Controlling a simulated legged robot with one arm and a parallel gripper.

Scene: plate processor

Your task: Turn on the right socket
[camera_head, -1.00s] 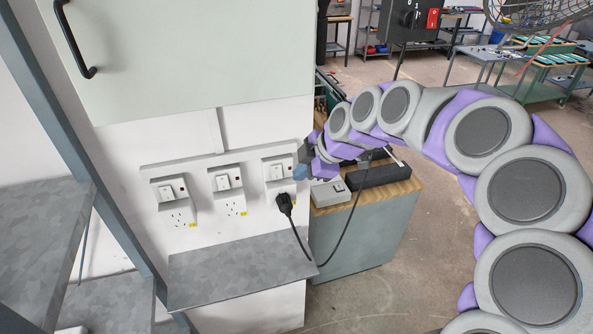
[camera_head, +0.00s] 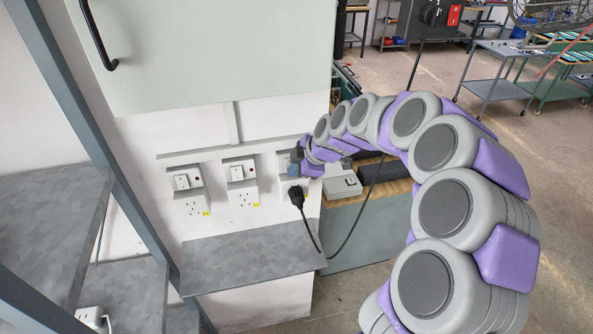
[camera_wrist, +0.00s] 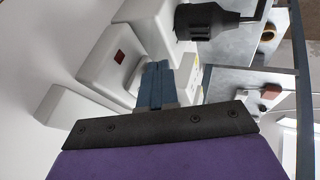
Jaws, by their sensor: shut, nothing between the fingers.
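The right socket (camera_head: 284,187) is the rightmost of three white sockets on the wall. A black plug (camera_head: 297,196) with a cable sits in its lower part. My gripper (camera_head: 294,160) is in front of its upper part and hides its switch in the head view. In the wrist view the blue fingers of my gripper (camera_wrist: 158,68) are together and empty, with their tips at the switch area of the right socket (camera_wrist: 112,45), beside its small red indicator (camera_wrist: 118,57). The plug (camera_wrist: 205,20) shows beyond the fingers. I cannot tell whether the tips touch the switch.
The middle socket (camera_head: 243,199) and left socket (camera_head: 192,208) are to the left. A grey shelf (camera_head: 250,255) juts out below. A pale cabinet (camera_head: 215,50) hangs above. A wooden-topped bench (camera_head: 335,204) with a grey box (camera_head: 343,187) stands to the right.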

